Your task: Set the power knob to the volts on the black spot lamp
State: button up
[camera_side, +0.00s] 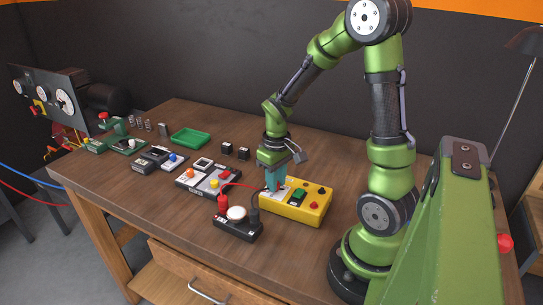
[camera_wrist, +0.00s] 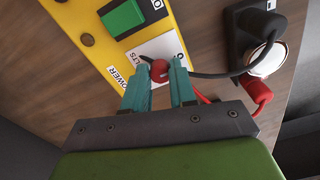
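The yellow power box (camera_side: 315,207) stands near the front of the bench, and its body also shows in the wrist view (camera_wrist: 72,20). Its red knob (camera_wrist: 160,71) sits on a white panel lettered POWER and VOLTS. My gripper (camera_side: 272,186) points down over the panel end of the box. In the wrist view its teal fingertips (camera_wrist: 161,64) are apart, one on each side of the knob. Whether they press on it is unclear. The black spot lamp (camera_side: 240,230) has a white round face and lies left of the box. Its voltage marking is unreadable.
A red lead (camera_side: 240,184) and a black lead (camera_wrist: 215,75) run by the gripper, between box and lamp. A green button (camera_wrist: 122,18) sits on the box. Several small devices and a green tray (camera_side: 190,138) stand farther left. The bench's right rear is clear.

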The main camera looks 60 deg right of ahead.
jog(key=o, duration=0.4)
notch_tip(320, 180, up, 17)
dwell(0.5)
jog(key=s+a+t+y, duration=0.1)
jog(key=s+a+t, duration=0.1)
jog(key=a, duration=0.5)
jog(key=s+a+r+m+t+y, duration=0.1)
jog(key=s+a+t, duration=0.1)
jog(key=a+t, duration=0.3)
jog(key=a, duration=0.3)
